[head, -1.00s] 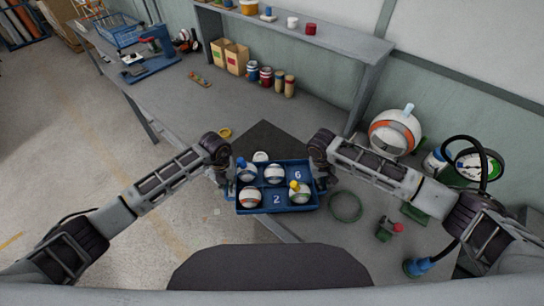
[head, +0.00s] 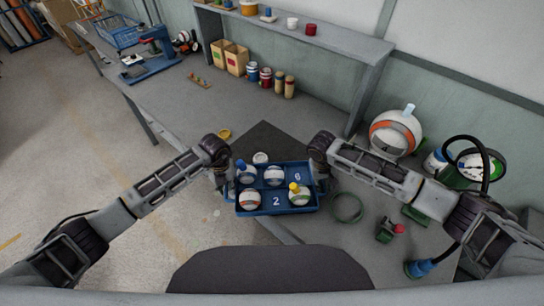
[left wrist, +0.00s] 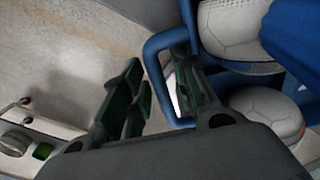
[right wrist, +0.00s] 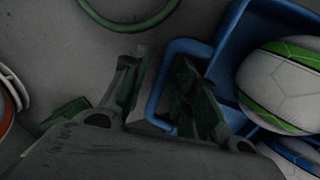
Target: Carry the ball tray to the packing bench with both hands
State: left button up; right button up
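The blue ball tray (head: 276,209) is at the near edge of the grey bench in the head view, with several white panelled balls in its compartments and the marks 2 and 6 showing. My left gripper (head: 223,180) is at its left end. In the left wrist view, my left gripper's fingers (left wrist: 155,95) are apart on either side of the blue handle (left wrist: 153,70), one inside the loop. My right gripper (head: 322,180) is at the right end. In the right wrist view, its fingers (right wrist: 160,95) straddle the other handle (right wrist: 160,80), a gap visible.
A large orange-striped ball (head: 394,132) and a gauge (head: 474,166) stand further right. Floor (head: 80,150) is open at left.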

pick_arm(q)
jog(key=shift+d+r, duration=0.1)
jog(key=shift+r, duration=0.1)
pick_arm(e)
jog(key=shift+a+r, duration=0.15)
jog(key=shift+r, duration=0.05)
